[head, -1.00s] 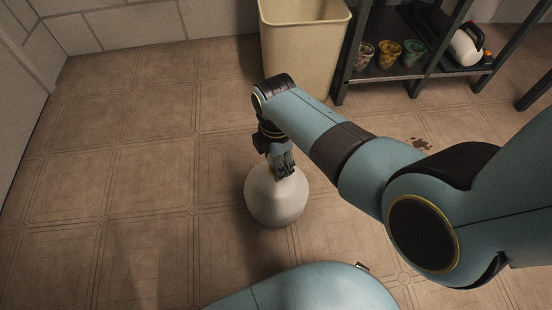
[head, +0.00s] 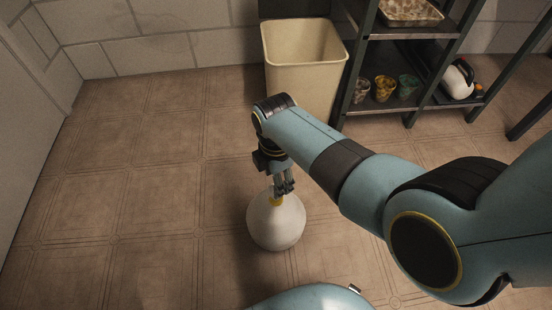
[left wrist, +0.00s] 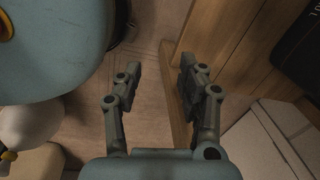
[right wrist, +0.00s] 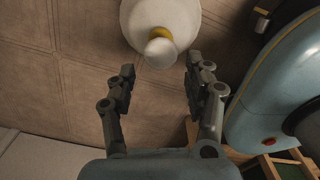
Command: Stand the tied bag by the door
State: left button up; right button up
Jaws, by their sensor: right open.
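The tied bag (head: 276,226) is white and round, with a yellow tie (head: 277,201) at its neck. It stands upright on the tiled floor. My right gripper (head: 286,191) is just above the bag's neck and partly hides its top. In the right wrist view the bag (right wrist: 160,18) and its pale knot lie beyond the spread fingers of the right gripper (right wrist: 160,66), with nothing gripped. My left gripper (left wrist: 158,68) is open and empty, seen only in the left wrist view. A pale upright panel (head: 30,140), possibly the door, stands at the left edge of the head view.
A cream bin (head: 300,75) stands against the back wall beyond the bag. A dark shelf rack (head: 400,115) with several small pots is to its right. The floor left of the bag is clear. A wooden panel (left wrist: 215,50) is close to my left gripper.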

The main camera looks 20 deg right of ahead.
pick_arm(q)
jog(key=s+a+f+p, duration=0.2)
jog(key=s+f+p, duration=0.2)
jog(key=s, duration=0.8)
jog(key=shift+f, duration=1.2)
pick_arm(e)
jog(key=shift+r, duration=2.35)
jog(key=w+d+r+m+t, duration=0.4)
jog(key=r+m+t, duration=0.1)
jog(key=r, duration=0.5)
jog(key=w+d+r+m+t, duration=0.4)
jog(key=d+r+t, duration=0.1)
jog(key=r, duration=0.4)
jog(key=s+d+f+m+g, duration=0.3)
jog(key=s+f+m+g, duration=0.2)
jog(key=s+f, duration=1.5)
jog(key=s+d+f+m+g, duration=0.1)
jog(key=s+f, duration=0.3)
jog(key=s, duration=0.5)
jog(key=s+d+f+m+g, duration=0.2)
jog(key=s+f, duration=0.3)
jog(key=s, duration=0.5)
jog(key=s+d+f+m+g+h, duration=0.1)
jog(key=s+f, duration=0.4)
jog(key=s, duration=0.5)
jog(key=shift+d+g, duration=0.5)
jog(key=shift+d, duration=0.55)
